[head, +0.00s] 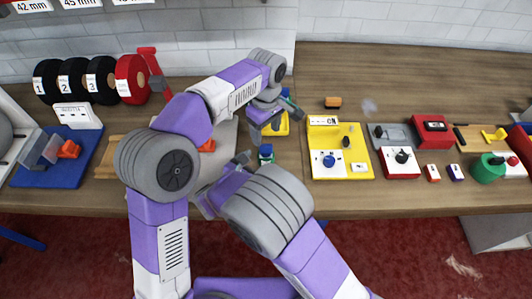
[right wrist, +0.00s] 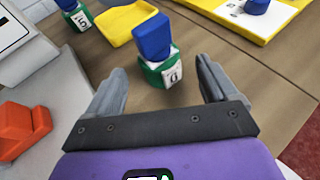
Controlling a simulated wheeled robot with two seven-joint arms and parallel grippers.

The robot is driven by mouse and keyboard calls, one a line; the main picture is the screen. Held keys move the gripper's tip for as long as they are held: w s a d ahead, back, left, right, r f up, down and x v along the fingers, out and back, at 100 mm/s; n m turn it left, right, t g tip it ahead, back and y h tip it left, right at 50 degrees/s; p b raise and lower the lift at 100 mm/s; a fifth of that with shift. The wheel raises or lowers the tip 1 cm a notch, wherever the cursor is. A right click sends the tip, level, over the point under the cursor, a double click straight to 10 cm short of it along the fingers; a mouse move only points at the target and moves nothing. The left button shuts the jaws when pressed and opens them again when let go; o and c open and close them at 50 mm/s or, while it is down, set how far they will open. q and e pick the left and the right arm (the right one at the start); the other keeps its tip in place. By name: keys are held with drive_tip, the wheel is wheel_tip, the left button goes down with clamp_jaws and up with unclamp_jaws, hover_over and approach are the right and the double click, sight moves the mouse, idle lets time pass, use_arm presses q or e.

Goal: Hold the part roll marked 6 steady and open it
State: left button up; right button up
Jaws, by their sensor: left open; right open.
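A small part roll (right wrist: 160,72) with a green base, a blue top and a white label stands upright on the table in the right wrist view. Its label mark looks like a 6 seen turned. It also shows in the head view (head: 266,154). My right gripper (right wrist: 162,88) is open, with the roll in line with the gap, just beyond its fingertips. In the head view my right gripper (head: 226,178) is partly hidden by its own wrist. My left gripper (head: 272,118) is open and higher, over the yellow tray, farther back than the roll.
A second roll marked 5 (right wrist: 75,15) stands beyond, beside a yellow tray (right wrist: 122,24). An orange part (right wrist: 22,130) lies at left. A yellow board (head: 355,170) with parts lies right of the grippers. Bare table separates the roll and board.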

sight(266, 145)
drive_tip(key=shift+x, duration=1.8)
drive_tip(key=c, duration=1.6)
use_arm(q)
drive_tip(key=shift+w, duration=0.1)
drive_tip(key=shift+c, duration=0.9)
wheel_tip(266, 145, up, 5)
drive_tip(key=m, duration=0.9)
wheel_tip(266, 145, down, 12)
drive_tip(key=shift+r, duration=0.25)
